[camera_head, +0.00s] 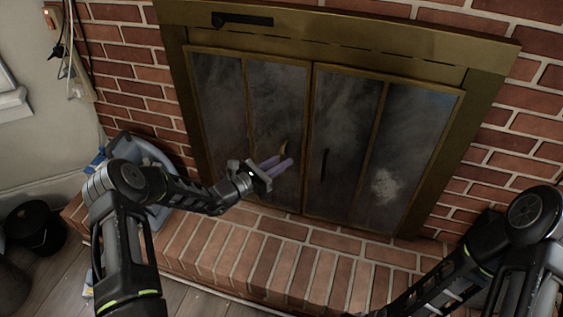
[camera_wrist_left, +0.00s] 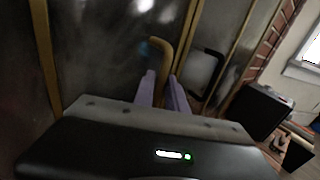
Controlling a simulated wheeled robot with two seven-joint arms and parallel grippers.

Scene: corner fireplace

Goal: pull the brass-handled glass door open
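The fireplace has smoky glass doors in a brass frame. The brass-handled glass door (camera_head: 275,108) is left of the centre seam and looks shut. My left gripper (camera_head: 285,161) is open, with two purple fingers a little apart. In the left wrist view the brass handle (camera_wrist_left: 164,60) runs down between the fingers (camera_wrist_left: 162,78); I cannot tell whether they touch it. A dark handle (camera_head: 324,163) is on the door to the right. My right arm shows at lower right; its gripper is out of view.
A raised brick hearth (camera_head: 230,250) runs below the doors. A grey-blue object (camera_head: 155,155) stands at its left end, behind my left arm. A black bin-like object (camera_head: 35,228) is on the floor at left. Brick wall flanks the frame.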

